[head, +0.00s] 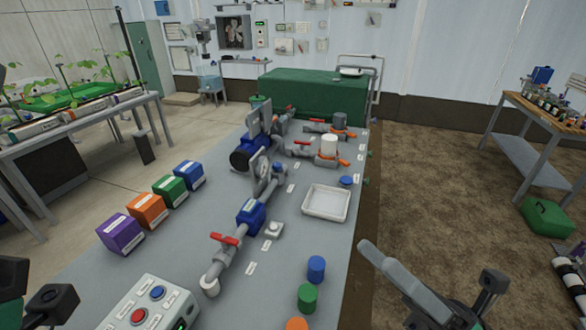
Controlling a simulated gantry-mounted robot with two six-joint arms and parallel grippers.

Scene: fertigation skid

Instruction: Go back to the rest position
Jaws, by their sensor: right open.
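My right gripper (432,280) is at the bottom right, past the right edge of the skid's grey top. Its jaws are apart with nothing seen between them. One long grey finger points up and left. Dark parts of my left arm's end (48,300) show at the bottom left corner, cut off by the frame. I cannot tell whether the left gripper is open or shut. The grey skid top (165,245) carries a pipe line with a blue pump (243,157), red-handled valves (223,239) and a blue fitting (251,214).
A control box (150,305) stands at the front left of the skid. Purple, orange, green and blue boxes (120,233) line its left side. A white tray (326,203) and coloured caps (316,268) lie on the right. Brown floor (430,190) is clear beyond it.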

